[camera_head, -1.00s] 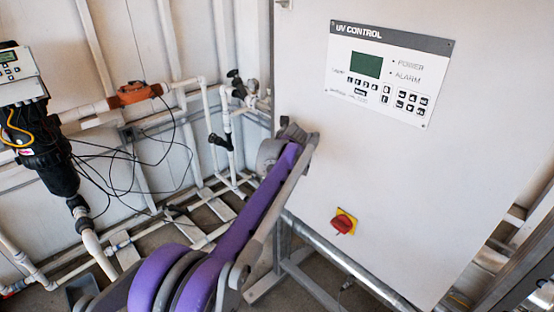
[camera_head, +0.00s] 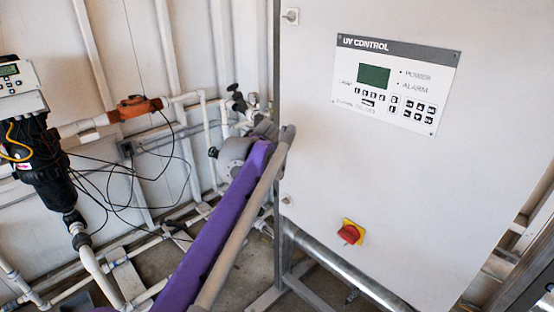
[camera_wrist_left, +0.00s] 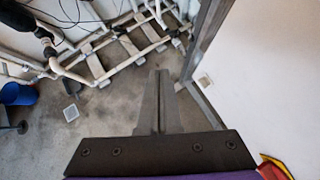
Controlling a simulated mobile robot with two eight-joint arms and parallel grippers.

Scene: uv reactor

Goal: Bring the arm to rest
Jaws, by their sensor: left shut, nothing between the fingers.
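My left arm (camera_head: 225,220), with a purple link, reaches up from the bottom of the head view toward the left edge of the UV control cabinet (camera_head: 400,190). Its far end lies in front of the white pipes, and its gripper cannot be made out there. In the left wrist view my left gripper (camera_wrist_left: 158,78) is shut and empty, its two fingers together over the grey floor. The cabinet's pale face fills the right side of that view. My right gripper shows in neither view.
A red rotary switch (camera_head: 350,234) on a yellow plate juts from the cabinet's lower front. White pipes (camera_head: 90,262), a black filter housing (camera_head: 45,165) and loose cables are at the left. A blue bucket (camera_wrist_left: 18,93) stands on otherwise partly clear floor (camera_wrist_left: 100,115).

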